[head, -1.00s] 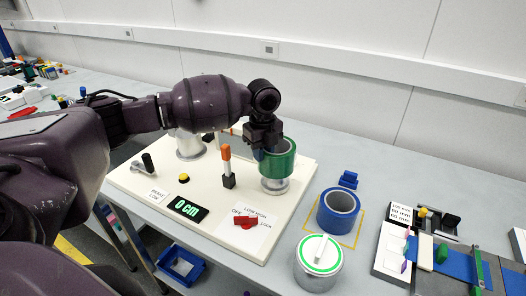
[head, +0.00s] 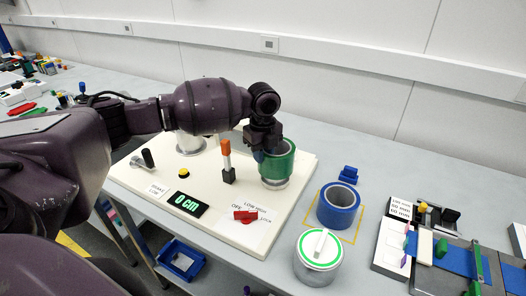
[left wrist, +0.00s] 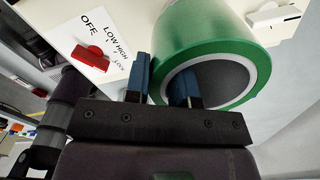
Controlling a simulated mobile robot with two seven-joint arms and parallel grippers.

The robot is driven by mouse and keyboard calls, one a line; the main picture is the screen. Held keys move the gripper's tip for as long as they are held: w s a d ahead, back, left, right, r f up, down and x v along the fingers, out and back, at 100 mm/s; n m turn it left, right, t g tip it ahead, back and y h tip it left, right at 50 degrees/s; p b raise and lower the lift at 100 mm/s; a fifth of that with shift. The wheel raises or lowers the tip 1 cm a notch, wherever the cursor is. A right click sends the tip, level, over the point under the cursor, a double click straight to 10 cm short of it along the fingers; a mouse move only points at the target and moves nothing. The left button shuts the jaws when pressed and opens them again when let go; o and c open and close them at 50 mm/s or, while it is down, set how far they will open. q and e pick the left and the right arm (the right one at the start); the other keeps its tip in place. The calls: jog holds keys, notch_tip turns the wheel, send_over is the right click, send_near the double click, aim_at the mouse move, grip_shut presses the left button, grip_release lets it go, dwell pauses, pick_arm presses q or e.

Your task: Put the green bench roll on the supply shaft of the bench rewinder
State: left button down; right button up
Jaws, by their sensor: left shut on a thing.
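The green bench roll (head: 279,165) is in the grip of my left gripper (head: 266,152), over the right-hand round metal base of the cream bench rewinder (head: 225,207). In the left wrist view the roll (left wrist: 195,35) shows its open core. One blue finger of my left gripper (left wrist: 163,82) is outside the roll's wall and the other is inside the core. The pale base (head: 274,184) shows just below the roll; the shaft itself is hidden, and I cannot tell whether the roll rests on the base. My right gripper is not in view.
A blue roll (head: 338,206) stands in a yellow outline to the right, with a lidded can (head: 318,258) in front. An orange-topped post (head: 227,160) stands left of the green roll. The rewinder display (head: 187,203) reads 0 cm. A red switch (head: 245,216) lies in front.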

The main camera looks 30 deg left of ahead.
pick_arm(q)
jog(key=shift+f, duration=0.1)
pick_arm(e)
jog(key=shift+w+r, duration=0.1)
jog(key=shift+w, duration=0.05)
pick_arm(q)
jog(key=shift+f, duration=0.35)
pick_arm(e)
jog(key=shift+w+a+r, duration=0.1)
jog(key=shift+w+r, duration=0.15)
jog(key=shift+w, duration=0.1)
pick_arm(q)
jog(key=shift+f, duration=0.3)
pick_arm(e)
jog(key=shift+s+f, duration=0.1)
pick_arm(q)
jog(key=shift+f, duration=0.6)
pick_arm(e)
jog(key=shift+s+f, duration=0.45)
pick_arm(q)
jog(key=shift+f, duration=0.25)
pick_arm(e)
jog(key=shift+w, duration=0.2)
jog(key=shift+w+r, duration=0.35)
